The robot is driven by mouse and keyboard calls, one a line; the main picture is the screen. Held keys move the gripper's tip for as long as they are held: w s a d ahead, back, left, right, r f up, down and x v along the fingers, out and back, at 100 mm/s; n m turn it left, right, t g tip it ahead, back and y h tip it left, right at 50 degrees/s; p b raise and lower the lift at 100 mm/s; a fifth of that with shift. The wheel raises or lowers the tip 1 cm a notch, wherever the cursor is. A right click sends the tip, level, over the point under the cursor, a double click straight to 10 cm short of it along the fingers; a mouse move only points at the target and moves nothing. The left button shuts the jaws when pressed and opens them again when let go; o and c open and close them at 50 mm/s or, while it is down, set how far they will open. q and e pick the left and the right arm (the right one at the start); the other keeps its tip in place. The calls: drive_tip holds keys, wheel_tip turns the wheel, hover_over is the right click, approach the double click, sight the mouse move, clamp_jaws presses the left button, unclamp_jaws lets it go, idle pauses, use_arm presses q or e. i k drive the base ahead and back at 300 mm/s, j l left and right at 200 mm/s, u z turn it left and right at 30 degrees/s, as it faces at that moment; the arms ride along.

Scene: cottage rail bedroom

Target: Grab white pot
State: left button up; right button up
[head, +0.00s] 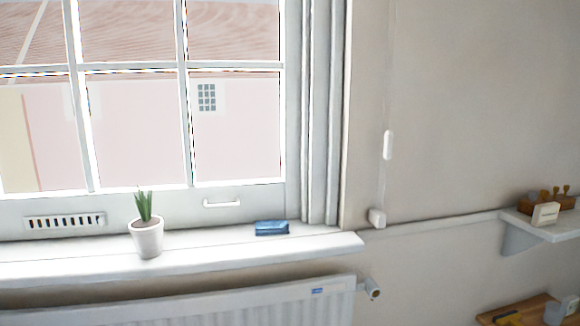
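The white pot (148,240) stands upright on the white windowsill (60,262), left of the picture's middle. A green spiky plant (144,206) grows from dark soil in it. Neither of my grippers shows in the head view, and nothing touches the pot.
A blue wallet-like item (271,228) lies on the sill to the right of the pot. The window frame (245,205) with a white handle rises behind. A white radiator (230,305) with a valve is below. At right, a wall shelf (545,230) holds small items above a wooden surface (520,310).

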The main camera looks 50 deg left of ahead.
sight(146, 231)
drive_tip(key=u, duration=2.1)
